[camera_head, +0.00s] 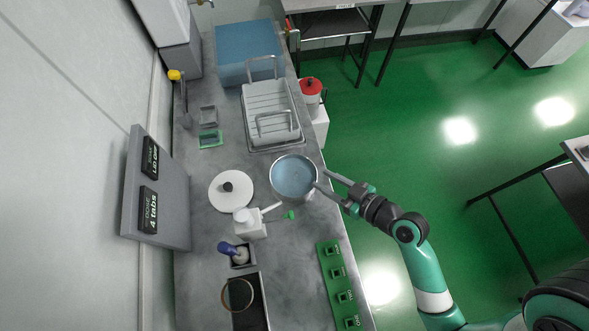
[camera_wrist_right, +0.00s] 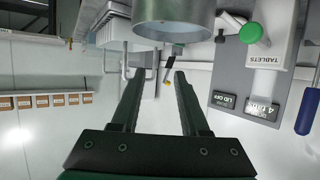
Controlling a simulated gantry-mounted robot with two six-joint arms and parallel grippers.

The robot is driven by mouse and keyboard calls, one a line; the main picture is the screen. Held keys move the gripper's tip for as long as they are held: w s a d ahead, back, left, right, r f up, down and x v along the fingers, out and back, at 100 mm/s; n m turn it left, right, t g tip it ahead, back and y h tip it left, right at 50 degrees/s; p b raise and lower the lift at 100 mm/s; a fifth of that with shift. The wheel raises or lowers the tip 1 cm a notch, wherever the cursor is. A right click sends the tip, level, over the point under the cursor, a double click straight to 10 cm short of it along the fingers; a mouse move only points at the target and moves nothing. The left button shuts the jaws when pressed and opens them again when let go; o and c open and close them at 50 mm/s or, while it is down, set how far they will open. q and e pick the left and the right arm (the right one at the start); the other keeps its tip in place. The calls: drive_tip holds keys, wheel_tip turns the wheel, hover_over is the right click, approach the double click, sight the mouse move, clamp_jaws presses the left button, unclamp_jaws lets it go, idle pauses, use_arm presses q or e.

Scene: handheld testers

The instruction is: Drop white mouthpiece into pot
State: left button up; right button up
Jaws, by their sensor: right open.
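The round metal pot (camera_head: 291,176) stands on the grey counter near its right edge, and bluish liquid shows inside it. The pot's outside wall (camera_wrist_right: 172,28) fills the top middle of the right wrist view. My right gripper (camera_head: 321,178) is open, with its fingers apart beside the pot's right rim. In the right wrist view the fingers (camera_wrist_right: 158,77) point toward the pot with nothing between them. I cannot make out the white mouthpiece with certainty in either view. My left gripper is not in view.
A white lid (camera_head: 222,197) with a black knob lies left of the pot. A white tablets bottle (camera_head: 252,231) stands below it. A white basket (camera_head: 268,98) is behind the pot, and a green slotted strip (camera_head: 328,257) runs along the counter's right edge.

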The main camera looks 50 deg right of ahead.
drive_tip(key=v, duration=0.2)
drive_tip(key=shift+s+r, duration=0.15)
drive_tip(key=shift+s, duration=0.05)
drive_tip(key=shift+a, duration=0.1)
idle(0.4)
